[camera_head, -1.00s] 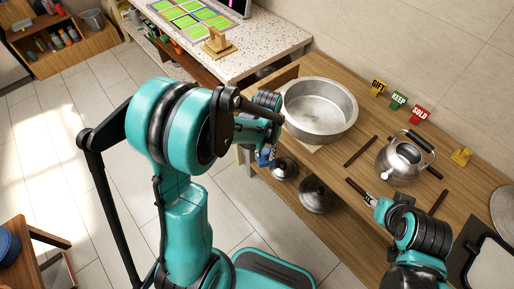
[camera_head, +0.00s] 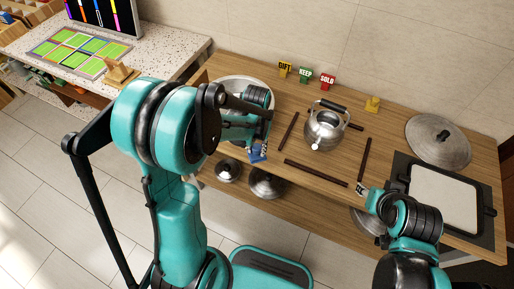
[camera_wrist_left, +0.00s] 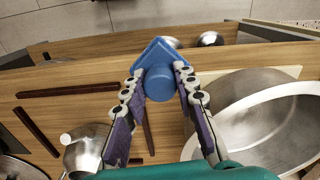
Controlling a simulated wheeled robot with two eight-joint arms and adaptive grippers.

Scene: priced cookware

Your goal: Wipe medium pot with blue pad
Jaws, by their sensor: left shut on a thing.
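The blue pad (camera_head: 256,153) is in my left gripper (camera_head: 263,149), near the front edge of the wooden counter. In the left wrist view the blue pad (camera_wrist_left: 160,82) sits between the fingertips of the left gripper (camera_wrist_left: 160,74), which is shut on it. The silver pot (camera_head: 240,82) stands open on the counter, largely hidden by my left arm in the head view. In the wrist view the pot (camera_wrist_left: 255,120) lies right of the pad, its inside visible, apart from the pad. My right gripper (camera_head: 362,189) is by the counter's front; its fingers are too small to judge.
A kettle (camera_head: 323,127) stands right of the pot among dark sticks (camera_head: 315,173). Gift, Keep and Sold signs (camera_head: 305,76) stand behind. A large lid (camera_head: 438,141) and a framed board (camera_head: 443,199) lie at right. Lids (camera_head: 267,183) sit on the lower shelf.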

